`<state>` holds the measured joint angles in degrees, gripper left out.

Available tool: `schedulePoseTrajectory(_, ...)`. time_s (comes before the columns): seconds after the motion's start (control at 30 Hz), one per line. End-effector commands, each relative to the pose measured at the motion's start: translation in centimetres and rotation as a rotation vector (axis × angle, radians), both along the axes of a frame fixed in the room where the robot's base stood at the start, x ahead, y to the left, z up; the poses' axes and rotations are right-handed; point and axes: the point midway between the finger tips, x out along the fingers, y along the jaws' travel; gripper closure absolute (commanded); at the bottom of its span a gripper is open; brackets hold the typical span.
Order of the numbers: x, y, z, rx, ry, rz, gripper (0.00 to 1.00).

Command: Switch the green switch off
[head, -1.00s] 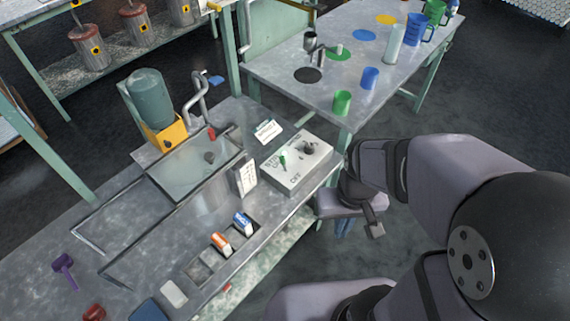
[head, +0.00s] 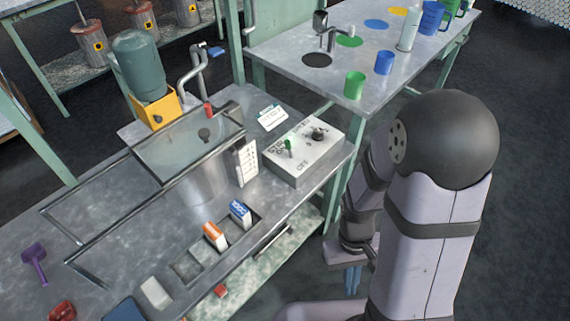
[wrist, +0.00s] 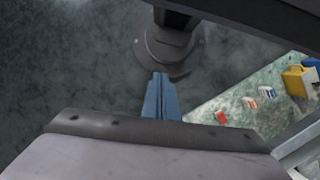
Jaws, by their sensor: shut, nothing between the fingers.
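The green switch (head: 289,147) is a small green lever standing up from a grey-white control box (head: 304,160) at the right end of the sink bench. The box has printed labels, with OFF near its front edge. My gripper (head: 353,281) hangs to the right of the bench, below and in front of the box and apart from it. Its blue fingers are shut and empty, and they also show in the wrist view (wrist: 160,96), over dark floor. The switch is not in the wrist view.
A black knob (head: 318,134) sits beside the switch on the same box. A white label card (head: 247,162) stands left of the box, and a sign (head: 272,117) lies behind it. The sink (head: 188,145) is further left.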

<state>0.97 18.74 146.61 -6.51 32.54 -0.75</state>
Motion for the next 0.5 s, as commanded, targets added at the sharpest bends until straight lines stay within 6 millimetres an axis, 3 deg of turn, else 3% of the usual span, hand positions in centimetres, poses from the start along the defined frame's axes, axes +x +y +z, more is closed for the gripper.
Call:
schedulePoseTrajectory(0.03, 0.7, -0.2, -3.0, 0.009, -0.030, 0.056, 1.00)
schedulePoseTrajectory(0.2, 5.0, 0.1, -6.6, 0.066, -0.200, 0.298, 1.00)
schedulePoseTrajectory(0.33, 8.8, 1.1, -7.7, 0.108, -0.353, 0.503, 1.00)
schedulePoseTrajectory(0.5, 14.2, 3.3, -7.1, 0.138, -0.579, 0.784, 1.00)
